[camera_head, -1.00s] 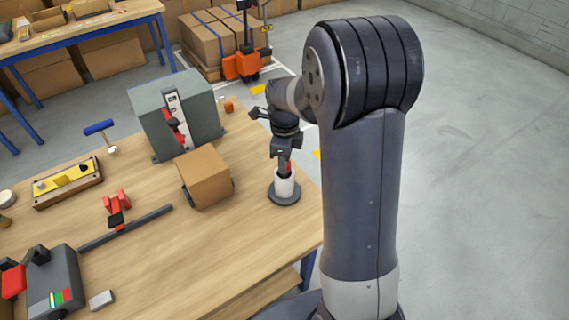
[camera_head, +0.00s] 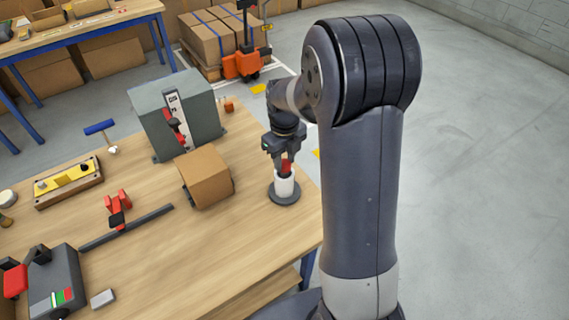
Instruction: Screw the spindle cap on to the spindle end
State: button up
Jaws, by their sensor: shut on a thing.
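The spindle is a white upright cylinder (camera_head: 284,187) on a round dark grey base, near the right edge of the wooden table. The red spindle cap (camera_head: 286,167) is at the top of the white cylinder. My gripper (camera_head: 285,163) points down from above and is shut on the cap. The cap's upper part is hidden between the fingers. I cannot tell whether its lower edge rests on the spindle end or is seated in it.
A cardboard box (camera_head: 207,177) stands close to the left of the spindle. A grey machine (camera_head: 175,115) with a red lever stands behind it. A dark bar with a red clamp (camera_head: 118,218) lies further left. The table front (camera_head: 200,265) is mostly clear.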

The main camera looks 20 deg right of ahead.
jog(key=shift+m, duration=1.4)
jog(key=o, duration=0.9)
